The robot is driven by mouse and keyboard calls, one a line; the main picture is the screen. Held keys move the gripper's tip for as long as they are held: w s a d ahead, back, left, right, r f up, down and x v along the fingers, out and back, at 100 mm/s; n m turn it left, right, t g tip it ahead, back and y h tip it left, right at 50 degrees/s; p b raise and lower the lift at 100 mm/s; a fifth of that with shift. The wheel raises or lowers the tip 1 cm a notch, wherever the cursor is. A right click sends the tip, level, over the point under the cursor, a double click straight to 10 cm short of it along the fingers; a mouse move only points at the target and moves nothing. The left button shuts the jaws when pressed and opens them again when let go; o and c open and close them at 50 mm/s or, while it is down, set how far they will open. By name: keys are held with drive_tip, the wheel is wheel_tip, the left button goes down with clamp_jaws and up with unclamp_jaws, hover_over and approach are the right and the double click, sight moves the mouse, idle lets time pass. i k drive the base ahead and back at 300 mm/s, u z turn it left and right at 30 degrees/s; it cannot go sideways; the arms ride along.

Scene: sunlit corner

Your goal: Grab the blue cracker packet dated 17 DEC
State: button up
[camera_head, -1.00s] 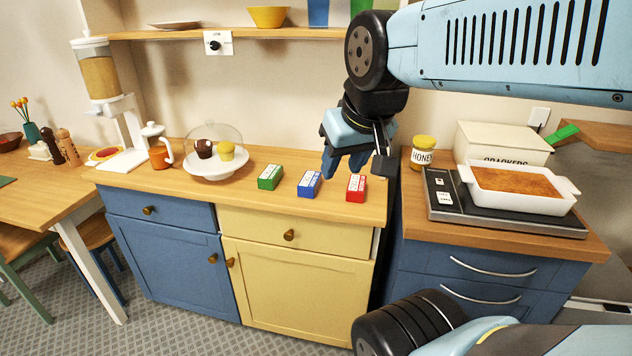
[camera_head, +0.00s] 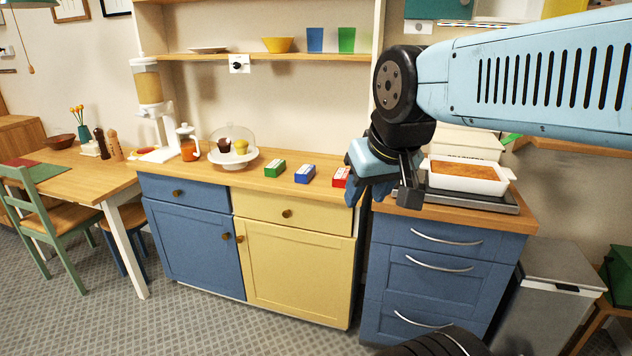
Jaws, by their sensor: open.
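The blue cracker packet (camera_head: 305,174) lies on the wooden counter, between a green packet (camera_head: 275,168) on its left and a red packet (camera_head: 341,177) on its right. Its printed date is too small to read. My gripper (camera_head: 378,198) hangs to the right of the packets in the picture, fingers pointing down, open and empty. It overlaps the right edge of the red packet in the view. It is apart from the blue packet.
A white baking dish (camera_head: 468,175) sits on the right-hand counter behind my gripper. A shelf (camera_head: 200,57) with bowl and cups runs above. The counter in front of the packets is clear.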

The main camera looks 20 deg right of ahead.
sight(306, 172)
drive_tip(key=z, duration=0.1)
drive_tip(key=i, duration=0.95)
drive_tip(key=z, duration=0.1)
drive_tip(key=k, duration=1.25)
drive_tip(key=u, duration=0.25)
drive_tip(key=i, duration=0.4)
drive_tip(key=u, duration=0.7)
drive_tip(key=i, duration=0.95)
drive_tip(key=z, duration=0.15)
